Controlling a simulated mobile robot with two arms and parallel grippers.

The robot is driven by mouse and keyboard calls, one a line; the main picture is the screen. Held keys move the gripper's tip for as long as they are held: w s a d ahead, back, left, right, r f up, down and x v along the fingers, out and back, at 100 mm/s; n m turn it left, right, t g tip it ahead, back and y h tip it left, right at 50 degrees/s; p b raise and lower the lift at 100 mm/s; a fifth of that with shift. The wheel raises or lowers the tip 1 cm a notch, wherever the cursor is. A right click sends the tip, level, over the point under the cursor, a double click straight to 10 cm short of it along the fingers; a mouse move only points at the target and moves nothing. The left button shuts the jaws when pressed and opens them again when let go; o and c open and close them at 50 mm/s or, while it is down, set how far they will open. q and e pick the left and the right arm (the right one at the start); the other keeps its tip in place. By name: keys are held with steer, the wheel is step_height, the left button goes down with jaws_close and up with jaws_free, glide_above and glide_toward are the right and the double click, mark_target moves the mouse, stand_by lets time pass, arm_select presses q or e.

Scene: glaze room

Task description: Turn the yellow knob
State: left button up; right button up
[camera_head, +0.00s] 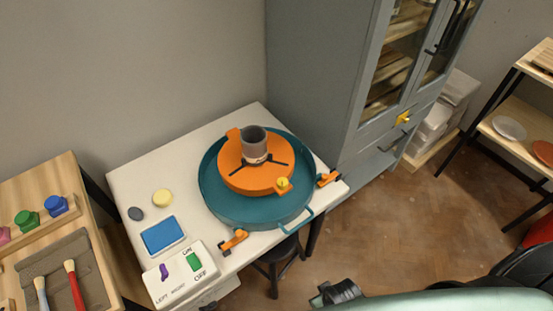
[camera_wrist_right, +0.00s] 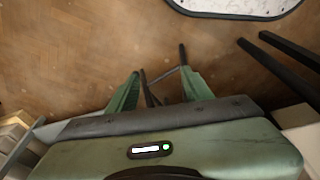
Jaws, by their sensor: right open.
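A yellow knob (camera_head: 403,117) sits on the front of the grey cabinet, below its glass doors. Another small yellow knob (camera_head: 283,184) sits on the orange wheel head (camera_head: 237,178) of the teal basin on the white table. My right gripper (camera_wrist_right: 160,78) shows in the right wrist view with its two green fingers apart and nothing between them, over wooden floor. Neither yellow knob shows in that view. In the head view part of my green arm lies at the bottom right, away from both knobs. My left gripper is not in view.
A grey cup (camera_head: 254,141) stands on the wheel head. The white table (camera_head: 133,178) also holds a switch panel (camera_head: 178,284), a blue tray (camera_head: 163,235) and a yellow disc (camera_head: 162,197). A black stool (camera_head: 277,252) stands under its front edge. Floor (camera_head: 400,210) before the cabinet is clear.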

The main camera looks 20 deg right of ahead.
steer(key=w+a+r+y+p, duration=0.1)
steer(key=w+a+r+p, duration=0.2)
steer(key=r, duration=0.8)
steer(key=w+a+r+m+t+p, duration=0.15)
steer(key=w+r, duration=0.25)
steer(key=r, duration=0.6)
steer(key=w+a+r+g+y+p, duration=0.1)
steer(key=w+a+r+p, duration=0.25)
steer(key=r, duration=0.75)
step_height(320, 180, up, 6)
steer(key=m+g+h+p, duration=0.1)
steer(key=m+g+h, duration=0.15)
steer(key=m, duration=0.45)
glide_above(282, 182)
steer(key=shift+s+a+r+y, duration=0.1)
steer(key=shift+s+a+y, duration=0.05)
steer(key=shift+a+y, duration=0.1)
steer(key=shift+d, duration=0.35)
step_height(282, 182, down, 8)
steer(key=shift+r+p, duration=0.25)
steer(key=shift+p, duration=0.4)
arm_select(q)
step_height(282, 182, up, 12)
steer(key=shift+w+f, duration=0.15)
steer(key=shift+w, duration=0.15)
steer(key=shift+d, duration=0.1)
